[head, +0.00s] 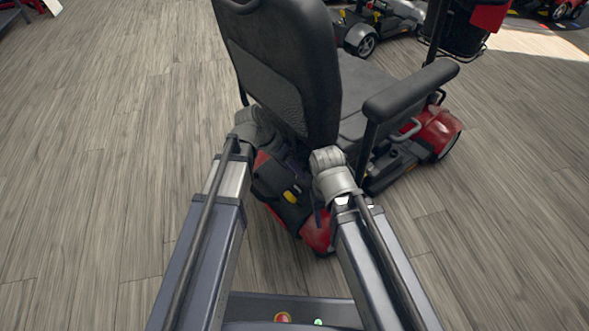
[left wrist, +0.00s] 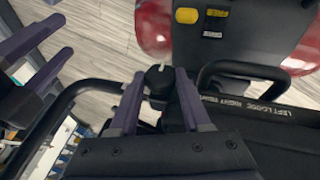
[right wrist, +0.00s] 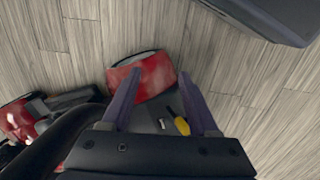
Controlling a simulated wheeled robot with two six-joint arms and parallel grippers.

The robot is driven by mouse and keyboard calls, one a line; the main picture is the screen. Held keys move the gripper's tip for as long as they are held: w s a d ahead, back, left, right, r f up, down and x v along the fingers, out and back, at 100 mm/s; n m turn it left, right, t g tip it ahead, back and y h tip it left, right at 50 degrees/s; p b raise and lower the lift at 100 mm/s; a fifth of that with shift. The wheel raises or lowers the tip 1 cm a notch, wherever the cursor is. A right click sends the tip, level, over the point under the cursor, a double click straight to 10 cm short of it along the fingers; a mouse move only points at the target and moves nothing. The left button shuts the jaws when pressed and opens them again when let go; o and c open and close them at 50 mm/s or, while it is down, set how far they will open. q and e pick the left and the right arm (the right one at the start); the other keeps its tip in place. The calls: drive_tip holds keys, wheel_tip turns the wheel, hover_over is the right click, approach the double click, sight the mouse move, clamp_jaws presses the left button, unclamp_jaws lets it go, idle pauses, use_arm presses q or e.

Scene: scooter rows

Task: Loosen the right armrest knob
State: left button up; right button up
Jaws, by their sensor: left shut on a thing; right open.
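A black knob (left wrist: 158,78) with a pale mark sits between the fingers of my left gripper (left wrist: 160,76), which is shut on it. The frames do not show clearly which armrest it serves. A label on the dark frame beside it reads left loose, right tight. The scooter's black right armrest (head: 412,90) stands beside the seat in the head view. My right gripper (right wrist: 160,75) is open and empty, above the scooter's red rear body (right wrist: 147,73); its purple fingers also show in the left wrist view. In the head view both fingertips are largely hidden near the seat back.
The tall seat back (head: 283,70) blocks the view ahead. A black tube (left wrist: 75,98) and a handle loop (left wrist: 240,68) lie close to my left gripper. A yellow lever (head: 291,196) is on the rear body. Other scooters (head: 372,25) stand beyond; the wooden floor on both sides is clear.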

use_arm(q)
clamp_jaws()
drive_tip(key=shift+f, duration=0.1)
drive_tip(key=shift+w+a+f+n+g+h+b, duration=0.1)
drive_tip(key=shift+n+g+h+b, duration=0.15)
drive_tip(key=shift+g+h+b, duration=0.85)
drive_tip(key=shift+w+a+f+n+g+h+b, duration=0.15)
drive_tip(key=shift+n+g+h+b, duration=0.3)
drive_tip(key=shift+b, duration=1.1)
drive_tip(key=shift+w+a+f+n+g+h+b, duration=0.1)
drive_tip(key=shift+g+h+b, duration=0.55)
drive_tip(key=shift+h+b, duration=0.5)
